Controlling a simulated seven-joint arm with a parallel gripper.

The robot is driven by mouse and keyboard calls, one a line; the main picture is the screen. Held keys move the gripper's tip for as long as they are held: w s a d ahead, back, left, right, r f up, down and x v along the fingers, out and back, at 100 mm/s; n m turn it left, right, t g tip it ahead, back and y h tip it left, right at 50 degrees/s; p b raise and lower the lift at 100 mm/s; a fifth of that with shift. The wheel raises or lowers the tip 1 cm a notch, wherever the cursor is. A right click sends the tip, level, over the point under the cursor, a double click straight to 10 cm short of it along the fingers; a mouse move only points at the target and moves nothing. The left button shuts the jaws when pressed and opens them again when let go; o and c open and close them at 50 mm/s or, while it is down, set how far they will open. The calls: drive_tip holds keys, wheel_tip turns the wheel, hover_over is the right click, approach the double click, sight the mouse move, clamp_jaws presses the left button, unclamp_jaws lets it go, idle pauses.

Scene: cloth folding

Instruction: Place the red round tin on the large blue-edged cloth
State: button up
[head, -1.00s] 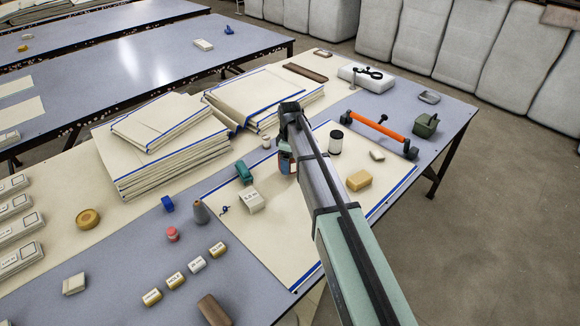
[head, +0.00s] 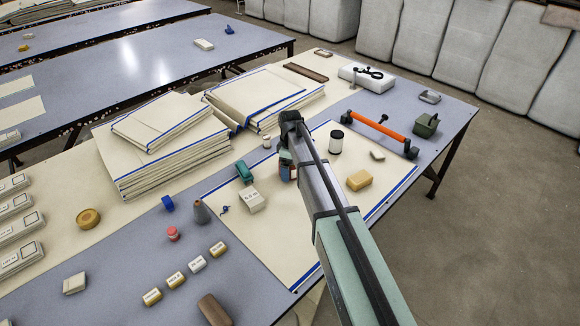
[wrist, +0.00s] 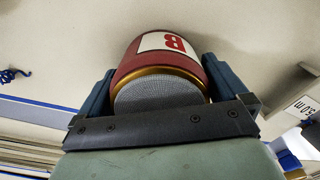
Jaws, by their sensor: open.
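The large blue-edged cloth (head: 275,257) lies flat on the table under my gripper. My gripper (head: 287,174) points down over its middle in the head view. The red round tin (wrist: 162,60) stands between the two blue fingers in the wrist view, with a white label bearing a red B, a gold rim and a grey end facing me. The jaws (wrist: 158,92) are open around the tin. Pale cloth fills the background behind it. The arm and fingers mostly hide the tin in the head view, and its contact with the cloth is hard to tell.
On the cloth are a white block (head: 252,201), a green object (head: 244,172), a yellow block (head: 359,180) and a black-and-white cylinder (head: 336,142). Folded cloth stacks (head: 165,150) stand left. An orange-handled tool (head: 378,125) lies right. The cloth's near part is clear.

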wheel_tip(320, 180, up, 12)
drive_tip(key=shift+r, duration=0.1)
idle(0.5)
